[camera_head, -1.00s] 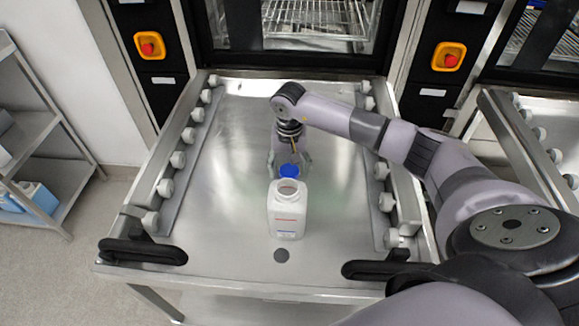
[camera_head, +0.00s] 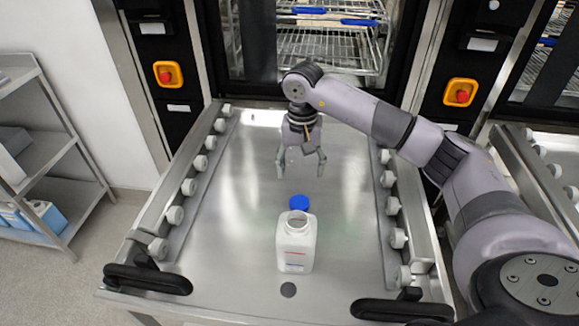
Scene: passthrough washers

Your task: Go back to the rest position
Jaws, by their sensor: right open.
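My right gripper (camera_head: 301,166) hangs over the middle of the steel table, open and empty, fingers pointing down. It is beyond the white bottle and apart from it. The white bottle (camera_head: 296,245) stands upright on the table near its front, its mouth open. A blue cap (camera_head: 299,202) shows just behind the bottle's mouth; I cannot tell whether it touches the bottle. My left gripper is not in view.
The steel table (camera_head: 230,230) has roller rails on both sides and black handles (camera_head: 148,279) at the front. A washer with wire racks (camera_head: 325,50) stands behind. A shelf with blue containers (camera_head: 38,215) is at the left.

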